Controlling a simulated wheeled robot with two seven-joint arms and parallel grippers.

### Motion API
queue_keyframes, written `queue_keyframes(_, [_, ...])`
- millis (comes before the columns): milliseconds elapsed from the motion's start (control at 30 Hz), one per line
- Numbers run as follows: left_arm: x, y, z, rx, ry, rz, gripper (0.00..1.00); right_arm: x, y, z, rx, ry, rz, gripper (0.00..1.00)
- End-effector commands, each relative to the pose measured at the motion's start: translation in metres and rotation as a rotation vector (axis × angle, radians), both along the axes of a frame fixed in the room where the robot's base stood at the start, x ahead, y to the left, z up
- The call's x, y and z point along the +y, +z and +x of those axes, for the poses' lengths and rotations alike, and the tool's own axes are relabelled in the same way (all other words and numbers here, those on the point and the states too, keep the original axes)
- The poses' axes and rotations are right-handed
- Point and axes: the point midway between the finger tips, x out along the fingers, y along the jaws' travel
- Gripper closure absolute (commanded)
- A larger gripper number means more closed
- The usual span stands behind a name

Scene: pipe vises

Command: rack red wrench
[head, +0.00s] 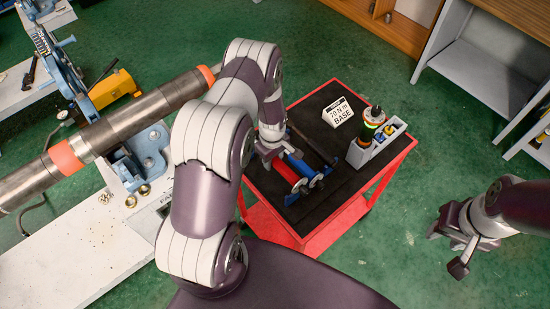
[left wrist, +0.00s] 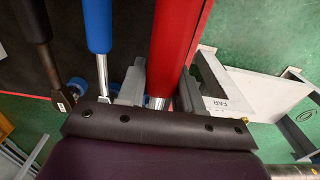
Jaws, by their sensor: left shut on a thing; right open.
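The red wrench (head: 287,173) lies on the black-matted top of a red cart (head: 392,160), its handle pointing up and left in the head view. My left gripper (head: 269,153) is above the cart's left part and is shut on the red wrench. In the left wrist view its fingers (left wrist: 162,92) stand on both sides of the red handle (left wrist: 174,40). The arm hides part of the wrench in the head view. The blue wrench (head: 303,167) lies beside it. My right gripper (head: 446,252) is open and empty over the floor, right of the cart.
A dark-handled wrench (head: 311,145) lies beyond the blue one. A grey holder (head: 362,153) with upright tools stands at the cart's right. A "70 N m BASE" sign (head: 339,112) lies at the back. A pipe (head: 120,118) in vises is at left.

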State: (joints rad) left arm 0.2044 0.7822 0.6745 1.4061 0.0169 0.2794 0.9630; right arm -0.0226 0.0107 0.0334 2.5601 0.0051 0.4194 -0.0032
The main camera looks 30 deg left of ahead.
Motion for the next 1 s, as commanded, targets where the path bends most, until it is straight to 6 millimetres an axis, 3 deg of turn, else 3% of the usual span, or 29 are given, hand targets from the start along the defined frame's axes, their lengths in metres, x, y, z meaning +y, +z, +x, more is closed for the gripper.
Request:
queue_keyframes(433, [0.0,-0.001,0.0,0.001,-0.019,0.0,1.0,0.0,-0.004,0.0,0.0,0.0,0.0,0.57])
queue_keyframes(700, [0.0,-0.021,-0.001,0.002,-0.019,0.0,1.0,0.0,-0.021,0.0,0.0,0.0,0.0,0.57])
queue_keyframes(1000, [0.0,-0.02,0.0,0.001,-0.019,-0.001,1.0,0.0,-0.02,0.0,0.0,0.0,0.0,0.57])
